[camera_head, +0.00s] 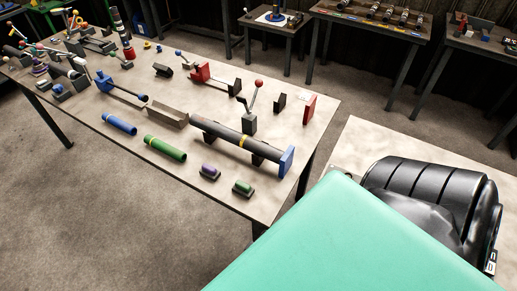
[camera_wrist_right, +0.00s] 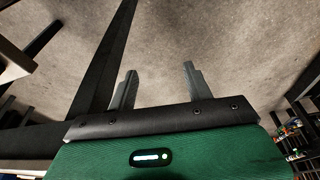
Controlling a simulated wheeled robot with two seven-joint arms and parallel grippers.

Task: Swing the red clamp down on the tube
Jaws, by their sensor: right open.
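A lever clamp with a red ball knob (camera_head: 250,108) stands on the table in the head view, its arm raised and leaning up to the right. A long dark grey tube (camera_head: 224,134) with a yellow ring lies in front of the clamp's base, with a blue end plate (camera_head: 286,162) at its right end. The clamp arm is up, clear of the tube. My right gripper (camera_wrist_right: 159,70) shows in the right wrist view with its two fingers apart and nothing between them. It is over bare floor, away from the clamp and tube. My left gripper is not in view.
A blue tube (camera_head: 119,123) and a green tube (camera_head: 165,148) lie at the table's front, with small purple (camera_head: 210,172) and green (camera_head: 243,187) pieces nearby. A red plate (camera_head: 309,109) stands behind the tube's right end. Other loaded tables stand at the back. Grey floor is open in front.

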